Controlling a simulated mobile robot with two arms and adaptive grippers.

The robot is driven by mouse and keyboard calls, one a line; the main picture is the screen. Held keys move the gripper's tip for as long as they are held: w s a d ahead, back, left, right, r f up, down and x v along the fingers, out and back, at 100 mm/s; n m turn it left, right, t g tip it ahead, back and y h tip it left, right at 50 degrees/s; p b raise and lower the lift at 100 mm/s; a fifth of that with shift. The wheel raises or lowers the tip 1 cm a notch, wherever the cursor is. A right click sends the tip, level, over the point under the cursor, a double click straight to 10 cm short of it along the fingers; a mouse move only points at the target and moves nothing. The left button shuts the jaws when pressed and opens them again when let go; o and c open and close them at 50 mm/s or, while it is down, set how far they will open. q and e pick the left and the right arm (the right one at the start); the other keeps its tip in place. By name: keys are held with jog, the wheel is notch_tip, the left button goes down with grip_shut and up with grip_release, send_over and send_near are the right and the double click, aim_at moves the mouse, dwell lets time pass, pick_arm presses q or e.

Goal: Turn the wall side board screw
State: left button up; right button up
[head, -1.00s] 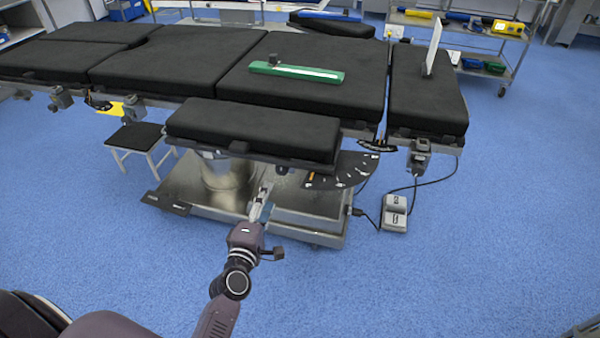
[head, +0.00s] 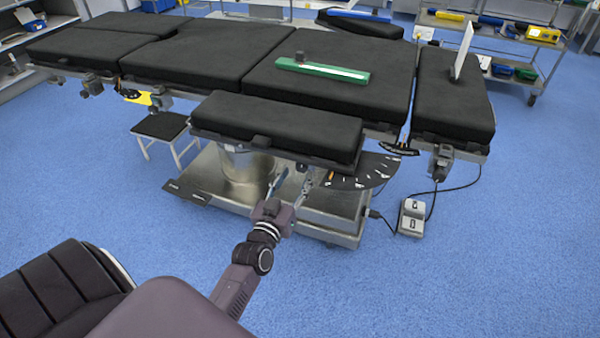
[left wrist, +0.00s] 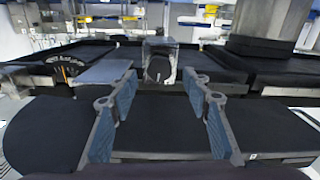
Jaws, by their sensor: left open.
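The black padded side board (head: 277,128) sticks out from the near side of the operating table (head: 215,42). My left gripper (head: 291,180) is open and empty, its fingers pointing at the underside of the near edge of the side board. In the left wrist view my left gripper (left wrist: 158,88) has its two blue-lined fingers spread wide. A pale metal clamp block with a dark round knob (left wrist: 159,68) shows beyond the fingertips, between them, and apart from them. I cannot tell for sure that this knob is the task's screw. My right gripper is not in view.
A black half-disc with white marks (head: 372,170) is just right of my left gripper. The metal base (head: 335,222) stands below, with a foot pedal (head: 412,217) and cable at right. A stool (head: 160,125) is at left. Blue floor (head: 480,270) in front is clear.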

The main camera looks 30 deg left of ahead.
aim_at(302, 166)
pick_arm(q)
jog(key=shift+x, duration=1.45)
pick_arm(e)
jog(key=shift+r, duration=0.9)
pick_arm(q)
jog(key=shift+c, duration=0.2)
jog(key=c, duration=1.1)
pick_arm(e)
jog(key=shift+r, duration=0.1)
pick_arm(q)
jog(key=shift+n, duration=0.8)
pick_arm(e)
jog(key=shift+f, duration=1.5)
pick_arm(q)
jog(key=o, duration=1.1)
jog(key=shift+o, duration=0.2)
